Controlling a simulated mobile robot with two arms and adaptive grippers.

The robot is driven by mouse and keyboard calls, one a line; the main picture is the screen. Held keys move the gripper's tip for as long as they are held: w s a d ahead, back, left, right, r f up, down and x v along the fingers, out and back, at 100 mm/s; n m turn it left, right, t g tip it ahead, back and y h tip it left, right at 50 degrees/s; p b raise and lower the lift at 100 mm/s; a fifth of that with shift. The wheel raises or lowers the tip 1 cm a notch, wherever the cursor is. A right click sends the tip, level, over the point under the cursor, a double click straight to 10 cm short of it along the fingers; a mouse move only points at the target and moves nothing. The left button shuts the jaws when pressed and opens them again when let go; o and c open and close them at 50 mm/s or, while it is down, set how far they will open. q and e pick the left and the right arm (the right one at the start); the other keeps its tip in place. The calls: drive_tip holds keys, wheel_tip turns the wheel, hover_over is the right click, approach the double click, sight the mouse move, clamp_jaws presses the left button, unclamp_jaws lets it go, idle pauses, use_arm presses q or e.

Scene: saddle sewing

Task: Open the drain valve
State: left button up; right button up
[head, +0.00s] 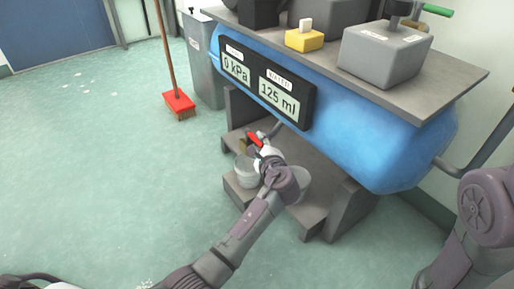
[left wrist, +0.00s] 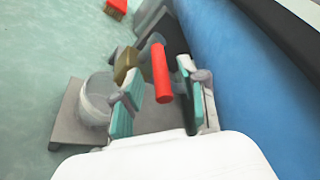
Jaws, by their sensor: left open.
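The drain valve has a red lever (head: 256,139) and a brass-coloured body (head: 244,147), low under the blue tank (head: 350,125). In the left wrist view the red lever (left wrist: 161,76) stands between the two teal-padded fingers of my left gripper (left wrist: 159,84), with gaps on both sides. The brass body (left wrist: 126,62) is just beyond the left finger. My left gripper is open; in the head view its wrist hides most of it. Only part of my right arm shows at the right edge; its gripper is out of view.
A clear container (head: 246,168) stands on the grey step (head: 238,190) below the valve; it also shows in the left wrist view (left wrist: 98,98). The display (head: 266,83) reads 0 kPa and 125 ml. A red broom (head: 179,103) and a grey bin (head: 205,65) stand behind. The left floor is mostly clear.

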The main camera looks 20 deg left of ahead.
use_arm(q)
drive_tip(key=shift+b+x, duration=0.3)
drive_tip(key=shift+x, duration=0.75)
clamp_jaws()
